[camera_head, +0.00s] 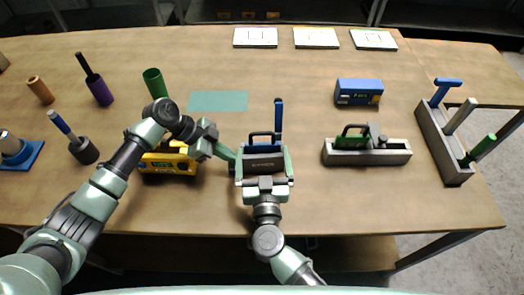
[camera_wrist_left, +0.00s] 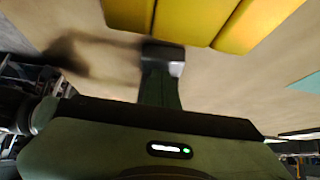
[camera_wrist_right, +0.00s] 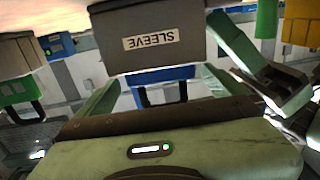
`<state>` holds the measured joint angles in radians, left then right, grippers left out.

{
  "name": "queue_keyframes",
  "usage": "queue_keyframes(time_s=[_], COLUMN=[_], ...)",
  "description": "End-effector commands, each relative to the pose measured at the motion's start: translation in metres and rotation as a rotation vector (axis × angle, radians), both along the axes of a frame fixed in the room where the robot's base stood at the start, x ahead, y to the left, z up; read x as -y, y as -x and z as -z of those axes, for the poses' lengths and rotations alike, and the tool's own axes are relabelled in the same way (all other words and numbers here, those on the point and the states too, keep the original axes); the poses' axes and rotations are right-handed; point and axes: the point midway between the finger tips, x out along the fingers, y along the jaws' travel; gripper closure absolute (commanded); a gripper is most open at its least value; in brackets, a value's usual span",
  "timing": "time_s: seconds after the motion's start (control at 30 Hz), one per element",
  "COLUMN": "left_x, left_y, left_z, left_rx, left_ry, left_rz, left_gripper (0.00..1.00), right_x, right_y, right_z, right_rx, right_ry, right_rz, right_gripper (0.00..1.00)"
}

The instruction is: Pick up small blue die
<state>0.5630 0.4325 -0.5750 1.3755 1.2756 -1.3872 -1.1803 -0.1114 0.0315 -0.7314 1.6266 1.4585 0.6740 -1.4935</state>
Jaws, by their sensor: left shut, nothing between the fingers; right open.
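A small blue die (camera_wrist_right: 160,74) with a black handle shows at a grey holder (camera_wrist_right: 162,40) labelled SLEEVE in the right wrist view. In the head view the dark grey holder (camera_head: 264,164) stands near the table's front edge, with the blue die (camera_head: 262,143) rising from its top. My right gripper (camera_head: 264,172) is open, one finger on each side of the holder; contact cannot be told. My left gripper (camera_head: 228,155) is shut and empty, just left of the holder. A larger blue block (camera_head: 358,92) stands at the back right.
A yellow block (camera_head: 168,161) lies beside my left gripper. A blue upright rod (camera_head: 278,118) stands behind the holder. A grey tray (camera_head: 385,155) with a green die is to the right, beside a long rack (camera_head: 440,145). A teal mat (camera_head: 217,101) lies further back.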

Motion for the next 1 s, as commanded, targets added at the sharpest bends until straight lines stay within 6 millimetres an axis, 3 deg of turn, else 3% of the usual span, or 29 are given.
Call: queue_keyframes(time_s=[0.1, 0.37, 0.63, 0.87, 1.0], left_x=[-0.002, -0.002, -0.002, -0.002, -0.002], left_y=[0.004, 0.004, 0.004, 0.004, 0.004], left_z=[0.007, 0.007, 0.008, 0.007, 0.007], left_rx=[-0.012, -0.012, -0.012, -0.012, -0.012], left_ry=[-0.011, -0.011, -0.011, -0.012, -0.012], left_rz=[0.003, 0.003, 0.003, 0.003, 0.003], left_gripper=[1.0, 1.0, 1.0, 1.0, 1.0], right_x=[-0.001, -0.001, -0.001, -0.001, -0.002], right_y=[-0.01, -0.012, -0.011, -0.012, -0.012], right_z=[0.0, 0.001, 0.001, -0.002, -0.015], right_rx=[0.0, -0.001, -0.001, 0.003, 0.003], right_ry=[0.0, -0.001, -0.001, -0.002, -0.007], right_rz=[0.0, 0.0, 0.0, 0.0, 0.0], right_gripper=[0.0, 0.03, 0.78, 0.8, 0.8])
